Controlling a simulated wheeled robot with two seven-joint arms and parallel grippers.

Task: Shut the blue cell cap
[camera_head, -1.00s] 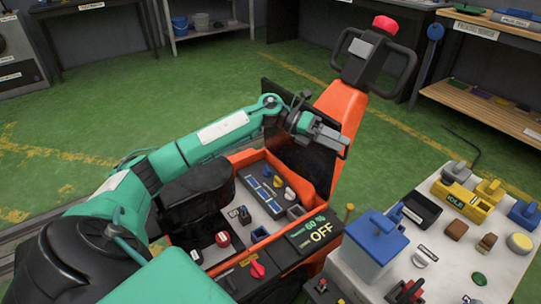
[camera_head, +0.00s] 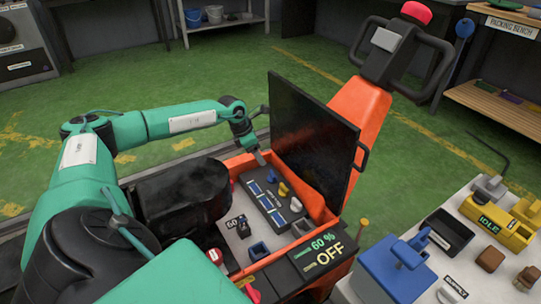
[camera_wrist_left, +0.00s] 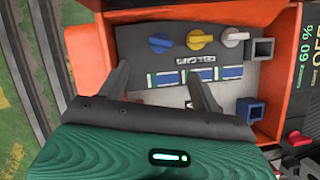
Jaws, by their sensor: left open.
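The blue cell cap (camera_head: 271,175) is a small blue knob at the far end of a dark panel inside the orange housing. In the left wrist view the blue cap (camera_wrist_left: 160,42) lies beyond my fingertips, with its grip bar lying across the picture. My left gripper (camera_head: 262,157) points down at the housing's far left edge. Its two fingers (camera_wrist_left: 160,76) stand apart with nothing between them, over the row of blue-and-white cells (camera_wrist_left: 165,78). I cannot tell whether the blue cap is shut. My right gripper is not in view.
A yellow cap (camera_head: 283,189) and a white cap (camera_head: 296,204) sit in line with the blue one. A large black lid (camera_head: 315,140) stands open along the housing's right side. Square blue and grey sockets (camera_wrist_left: 250,108) are nearby. A display (camera_head: 322,250) reads 60 % OFF.

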